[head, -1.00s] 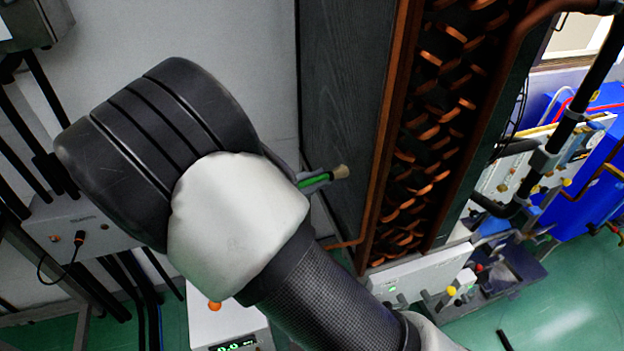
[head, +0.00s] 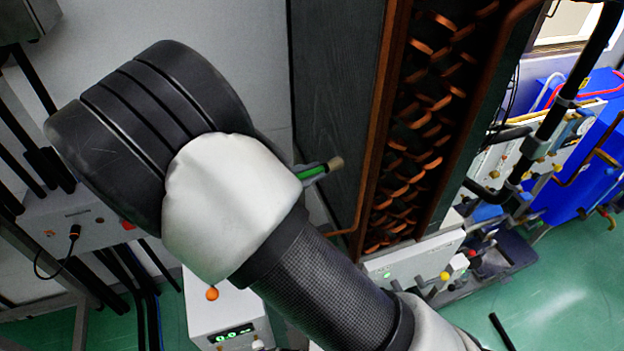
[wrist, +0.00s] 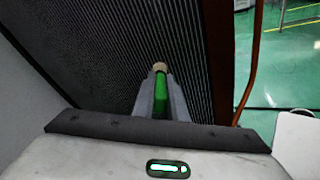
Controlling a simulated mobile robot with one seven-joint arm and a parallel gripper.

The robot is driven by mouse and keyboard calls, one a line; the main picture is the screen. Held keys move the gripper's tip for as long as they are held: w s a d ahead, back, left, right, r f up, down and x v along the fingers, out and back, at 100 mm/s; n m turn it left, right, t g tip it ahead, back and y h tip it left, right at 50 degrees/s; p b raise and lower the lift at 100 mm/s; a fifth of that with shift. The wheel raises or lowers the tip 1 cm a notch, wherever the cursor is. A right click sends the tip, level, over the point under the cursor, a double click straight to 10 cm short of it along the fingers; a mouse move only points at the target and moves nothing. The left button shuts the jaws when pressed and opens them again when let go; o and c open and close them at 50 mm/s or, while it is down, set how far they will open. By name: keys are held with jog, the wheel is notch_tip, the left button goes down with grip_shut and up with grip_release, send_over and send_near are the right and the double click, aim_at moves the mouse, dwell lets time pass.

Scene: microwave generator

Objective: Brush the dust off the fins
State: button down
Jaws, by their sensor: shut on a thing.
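A brush with a green handle (wrist: 160,92) and a pale tan bristle end (wrist: 159,67) is held between the two grey fingers of my gripper (wrist: 160,95) in the wrist view. In the head view the brush's tan tip (head: 336,163) points right, with a little of the green handle showing; my arm hides most of the gripper. The dark finned panel (wrist: 140,40) fills the wrist view beyond the brush. In the head view its dark side (head: 337,90) is behind the brush tip. I cannot tell whether the bristles touch the fins. No dust is clearly visible.
Copper bends (head: 418,130) and a copper pipe (head: 357,215) run along the panel's right part. A white box with a display (head: 228,310) stands below my arm. Blue equipment (head: 590,160) is at the right. Green floor (head: 550,290) is open at lower right.

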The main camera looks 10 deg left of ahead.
jog(key=shift+w+a, duration=0.25)
jog(key=shift+w, duration=0.4)
jog(key=s+a, duration=0.2)
jog(key=a, duration=0.3)
jog(key=shift+s+a, duration=0.3)
jog(key=shift+s, duration=0.05)
jog(key=a, duration=0.1)
jog(key=s+a, duration=0.1)
jog(key=shift+s+a, duration=0.15)
jog(key=shift+a, duration=0.15)
dwell(0.9)
jog(key=w+d, duration=0.3)
jog(key=d, duration=0.4)
jog(key=shift+w+p, duration=0.15)
jog(key=shift+p, duration=0.15)
jog(key=shift+w+d, duration=0.35)
jog(key=shift+d, duration=0.25)
dwell(0.8)
